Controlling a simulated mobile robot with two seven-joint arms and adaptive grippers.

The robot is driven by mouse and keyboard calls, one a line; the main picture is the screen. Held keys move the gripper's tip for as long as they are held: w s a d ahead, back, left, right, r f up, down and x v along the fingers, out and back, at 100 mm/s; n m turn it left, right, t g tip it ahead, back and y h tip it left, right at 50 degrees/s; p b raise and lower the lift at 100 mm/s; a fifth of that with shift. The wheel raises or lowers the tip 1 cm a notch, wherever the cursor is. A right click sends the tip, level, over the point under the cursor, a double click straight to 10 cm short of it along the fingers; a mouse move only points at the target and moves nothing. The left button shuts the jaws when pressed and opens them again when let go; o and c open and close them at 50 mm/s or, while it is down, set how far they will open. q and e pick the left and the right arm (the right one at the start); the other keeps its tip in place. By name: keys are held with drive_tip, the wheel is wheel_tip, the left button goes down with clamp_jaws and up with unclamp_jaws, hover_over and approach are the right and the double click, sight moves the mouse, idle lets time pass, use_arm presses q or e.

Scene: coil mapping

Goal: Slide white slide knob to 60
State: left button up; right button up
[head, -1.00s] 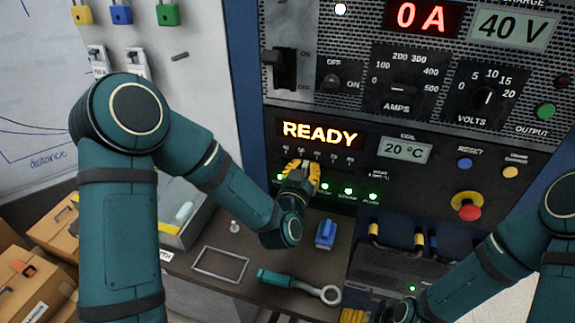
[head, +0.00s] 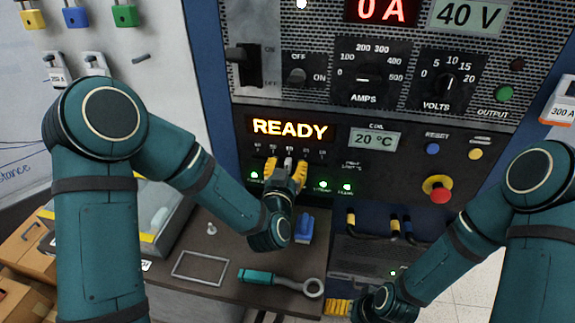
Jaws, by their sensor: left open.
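The white slide knob (head: 288,163) sits on the panel's slide scale, below the READY display (head: 290,128). It appears under the middle mark of the scale; the small numbers are blurred now, but this mark read 60 earlier. My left gripper (head: 286,173) is at the scale, with its yellow fingers open on either side of the knob. I cannot tell whether a finger touches it. The fingers hide part of the slot. My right gripper (head: 338,307) is low at the bottom, away from the panel; its opening is unclear.
A red stop button (head: 439,192) and a yellow button (head: 475,154) are right of the scale. Below, a shelf holds a blue block (head: 305,228), a teal-handled ring tool (head: 285,281) and a grey frame (head: 201,268).

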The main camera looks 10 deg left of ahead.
use_arm(q)
drive_tip(key=s, duration=0.7)
drive_tip(key=shift+a, duration=0.1)
